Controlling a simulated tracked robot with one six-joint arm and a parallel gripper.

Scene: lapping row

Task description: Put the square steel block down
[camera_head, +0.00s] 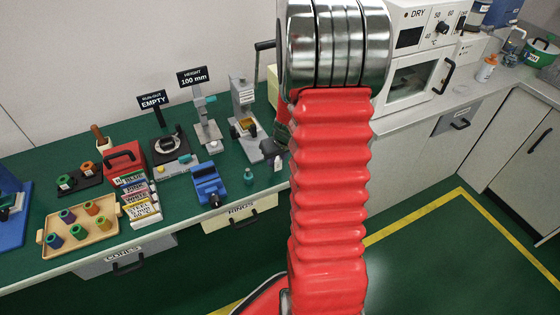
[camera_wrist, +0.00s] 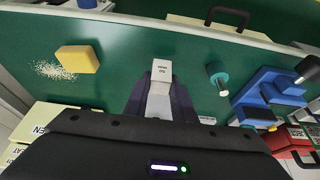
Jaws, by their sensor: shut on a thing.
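The square steel block (camera_wrist: 161,70) is a small pale grey block with dark print on its face, in the middle of the wrist view. My gripper (camera_wrist: 158,92) is shut on it, with a dark finger on each side. The block is over the green bench top (camera_wrist: 125,42); whether its underside touches the bench cannot be told.
A teal bottle (camera_wrist: 217,78) and blue vise (camera_wrist: 268,98) stand right of the block. A yellow sponge (camera_wrist: 77,59) lies left beside pale crumbs (camera_wrist: 52,70). Bare green surface lies between sponge and block. The bench's front edge (camera_wrist: 200,27) runs along the top.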

